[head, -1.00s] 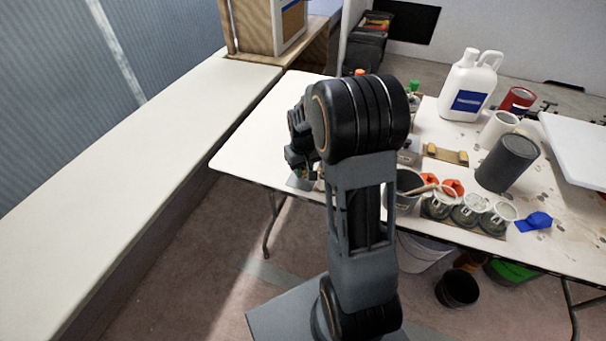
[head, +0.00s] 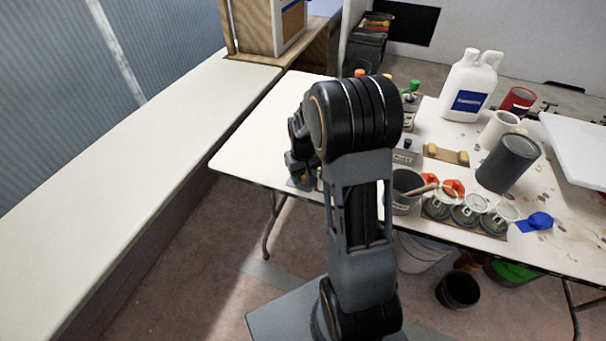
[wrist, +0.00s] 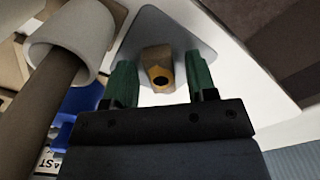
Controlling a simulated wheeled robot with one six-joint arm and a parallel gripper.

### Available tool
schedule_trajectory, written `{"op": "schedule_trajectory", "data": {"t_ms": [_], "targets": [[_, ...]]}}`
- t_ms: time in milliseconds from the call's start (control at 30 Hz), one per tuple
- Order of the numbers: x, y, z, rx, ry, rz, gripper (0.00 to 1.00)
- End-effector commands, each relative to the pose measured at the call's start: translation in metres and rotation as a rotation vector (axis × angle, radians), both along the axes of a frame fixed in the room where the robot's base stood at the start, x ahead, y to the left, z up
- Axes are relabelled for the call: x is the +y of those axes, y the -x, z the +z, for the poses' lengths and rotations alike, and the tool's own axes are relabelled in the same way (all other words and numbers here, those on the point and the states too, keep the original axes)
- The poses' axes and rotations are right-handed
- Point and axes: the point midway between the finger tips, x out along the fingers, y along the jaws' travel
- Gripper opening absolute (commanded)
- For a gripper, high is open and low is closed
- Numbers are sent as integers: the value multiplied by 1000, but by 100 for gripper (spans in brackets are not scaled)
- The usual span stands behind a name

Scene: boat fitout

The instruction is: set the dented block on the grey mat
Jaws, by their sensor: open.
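The dented block (wrist: 157,57) is tan with a dark round hollow in its near face. In the wrist view it stands between the two green fingers of my gripper (wrist: 160,62). The fingers are open, with a gap visible on each side of the block. The grey mat (wrist: 178,24) lies behind and under the block, which appears to rest on it; the contact edge is partly hidden. In the head view my gripper (head: 303,178) is low at the table's near left edge, and my arm hides the block.
In the wrist view a pale cup (wrist: 92,32) with a brown handle and a blue object (wrist: 82,103) are close on the left. The white table (head: 255,125) is clear left of my arm. Pots (head: 468,212), a grey cylinder (head: 507,163) and a white jug (head: 468,85) stand to the right.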

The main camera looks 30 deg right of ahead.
Motion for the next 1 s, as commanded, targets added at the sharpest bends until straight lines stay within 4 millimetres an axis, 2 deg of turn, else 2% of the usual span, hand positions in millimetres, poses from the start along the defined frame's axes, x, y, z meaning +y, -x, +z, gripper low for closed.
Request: {"op": "schedule_trajectory", "data": {"t_ms": [267, 700, 1000], "targets": [[0, 0, 9, -2, 0, 0, 52], [0, -1, 88, -3, 1, 0, 52], [2, 2, 122, -7, 1, 1, 52]]}}
